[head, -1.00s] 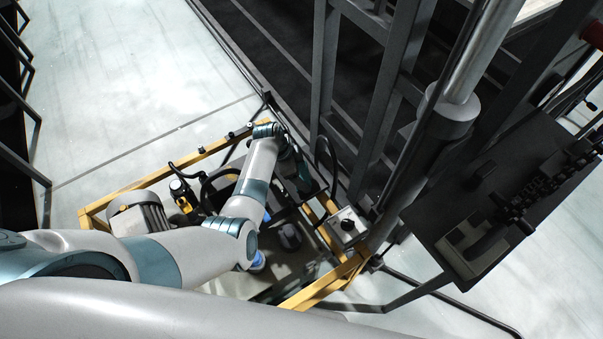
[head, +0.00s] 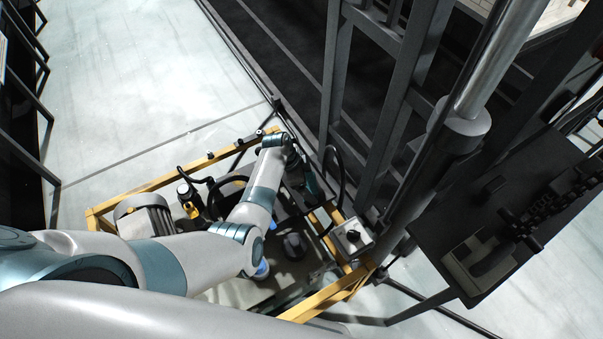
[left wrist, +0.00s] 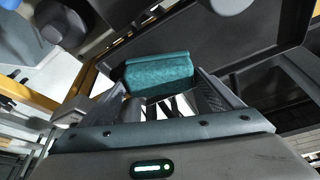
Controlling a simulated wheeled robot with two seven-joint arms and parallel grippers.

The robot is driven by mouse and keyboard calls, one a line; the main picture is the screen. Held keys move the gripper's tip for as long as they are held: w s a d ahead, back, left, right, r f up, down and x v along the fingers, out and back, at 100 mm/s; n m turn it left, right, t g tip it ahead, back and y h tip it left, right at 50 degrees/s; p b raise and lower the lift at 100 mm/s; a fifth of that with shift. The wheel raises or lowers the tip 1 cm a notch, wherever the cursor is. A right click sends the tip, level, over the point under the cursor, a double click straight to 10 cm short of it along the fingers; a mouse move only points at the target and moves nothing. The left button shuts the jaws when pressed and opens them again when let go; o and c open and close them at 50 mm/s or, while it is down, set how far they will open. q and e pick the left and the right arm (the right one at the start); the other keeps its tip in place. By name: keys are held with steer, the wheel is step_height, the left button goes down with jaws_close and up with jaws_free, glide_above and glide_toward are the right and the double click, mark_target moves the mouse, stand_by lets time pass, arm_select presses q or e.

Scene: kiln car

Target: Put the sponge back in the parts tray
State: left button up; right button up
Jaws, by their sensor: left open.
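A teal sponge (left wrist: 160,72) shows in the left wrist view, between and just beyond the fingertips of my left gripper (left wrist: 160,90). The gripper is open, with a finger on either side; I cannot tell whether they touch the sponge. Dark tray-like walls and compartments (left wrist: 278,88) lie beyond and to the right; I cannot tell for certain that they are the parts tray. In the head view my left gripper (head: 311,183) points down inside the yellow frame near its right side, and the sponge is hidden. My right gripper is not in view.
The yellow frame (head: 165,180) surrounds a grey motor (head: 145,214) and hoses. A switch box (head: 352,236) sits at its right corner. Dark uprights (head: 395,110) and a steel column (head: 495,60) stand close on the right. Pale floor (head: 130,90) is open at upper left.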

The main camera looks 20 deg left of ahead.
arm_select(q)
steer(key=v, duration=1.1)
steer(key=shift+a+r, duration=0.2)
steer(key=shift+r, duration=0.15)
stand_by(0.4)
